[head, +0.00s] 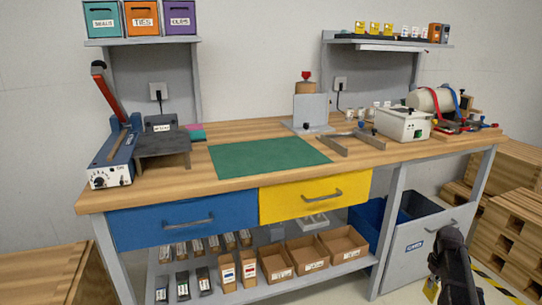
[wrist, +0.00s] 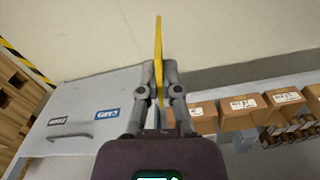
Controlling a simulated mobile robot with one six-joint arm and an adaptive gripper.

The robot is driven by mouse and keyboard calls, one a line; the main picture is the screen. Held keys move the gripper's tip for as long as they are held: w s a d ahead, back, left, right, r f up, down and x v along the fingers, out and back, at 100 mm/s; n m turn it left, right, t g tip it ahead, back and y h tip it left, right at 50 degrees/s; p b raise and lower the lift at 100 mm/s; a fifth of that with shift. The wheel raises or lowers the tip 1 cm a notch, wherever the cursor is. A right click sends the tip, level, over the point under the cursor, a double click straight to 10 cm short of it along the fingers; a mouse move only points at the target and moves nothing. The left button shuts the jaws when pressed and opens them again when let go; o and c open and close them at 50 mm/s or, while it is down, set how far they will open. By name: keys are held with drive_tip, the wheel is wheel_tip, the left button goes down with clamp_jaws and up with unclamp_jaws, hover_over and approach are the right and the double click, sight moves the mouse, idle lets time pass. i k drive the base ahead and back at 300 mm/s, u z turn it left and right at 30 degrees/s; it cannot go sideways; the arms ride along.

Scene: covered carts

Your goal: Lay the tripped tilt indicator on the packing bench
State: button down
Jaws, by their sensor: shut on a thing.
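My gripper (wrist: 160,90) is shut on a thin yellow piece (wrist: 158,50), seen edge-on in the wrist view. Its face is hidden, so I cannot tell whether it is the tripped tilt indicator. In the head view my dark gripper hangs at the lower right, in front of the bench and below its top, with a bit of yellow (head: 431,288) beside it. The packing bench (head: 400,155) has a wooden top with a green mat (head: 270,156) in the middle. Small yellow, white and orange items (head: 374,29) stand on the upper right shelf.
The mat is clear. A blue sealer (head: 113,160) stands left, a white box (head: 403,124) right. Below are blue (head: 185,222) and yellow (head: 315,197) drawers, a grey bin front (head: 425,245) and open cartons (head: 343,242). Wooden pallets (head: 515,220) stand right.

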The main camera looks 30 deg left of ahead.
sight(245, 156)
drive_tip(key=z, duration=0.1)
drive_tip(key=k, duration=1.55)
drive_tip(key=u, duration=1.05)
drive_tip(key=i, duration=1)
drive_tip(key=u, duration=0.05)
